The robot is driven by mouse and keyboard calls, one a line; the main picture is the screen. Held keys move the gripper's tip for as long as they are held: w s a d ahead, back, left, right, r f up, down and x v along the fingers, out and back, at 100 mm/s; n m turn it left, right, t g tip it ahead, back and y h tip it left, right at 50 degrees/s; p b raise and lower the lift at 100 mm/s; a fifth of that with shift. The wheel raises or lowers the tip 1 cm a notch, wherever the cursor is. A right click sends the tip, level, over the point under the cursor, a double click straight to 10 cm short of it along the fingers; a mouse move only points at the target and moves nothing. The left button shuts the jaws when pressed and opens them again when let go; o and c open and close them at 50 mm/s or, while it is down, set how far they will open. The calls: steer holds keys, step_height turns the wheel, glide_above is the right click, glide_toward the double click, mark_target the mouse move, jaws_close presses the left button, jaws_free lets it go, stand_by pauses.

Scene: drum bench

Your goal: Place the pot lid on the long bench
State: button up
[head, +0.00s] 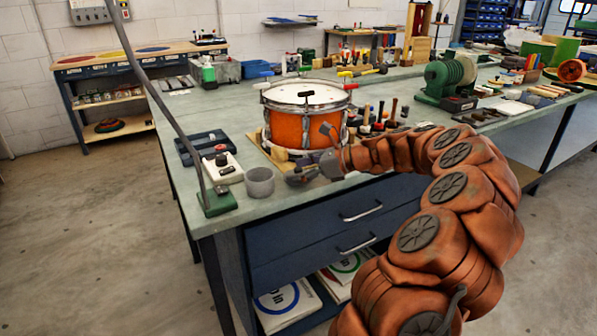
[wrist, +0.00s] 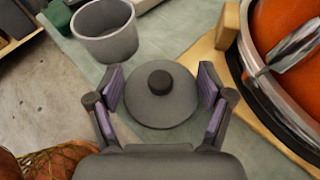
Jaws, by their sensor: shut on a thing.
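The pot lid (wrist: 160,108), a round grey disc with a dark knob on top, sits between the two fingers of my gripper (wrist: 162,88) in the wrist view. The fingers are shut on it at its left and right edges. In the head view my gripper (head: 302,176) is low over the front edge of the long bench (head: 232,123), just in front of the orange drum. The lid is hard to make out there. I cannot tell whether it touches the bench top.
The orange drum (head: 286,129) stands on a wooden board close behind my gripper. A grey cup (head: 260,182) and a lamp stand (head: 217,201) are to the left. Mallets (head: 380,118) and a green machine (head: 448,77) lie to the right. The bench's left part has bare room.

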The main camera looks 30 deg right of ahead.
steer(key=shift+f, duration=0.2)
steer(key=o, duration=0.9)
steer(key=shift+f, duration=0.1)
steer(key=shift+s+d+r, duration=0.15)
steer(key=shift+r, duration=0.3)
steer(key=p+v, duration=0.1)
steer(key=v, duration=1)
steer(key=shift+s, duration=0.25)
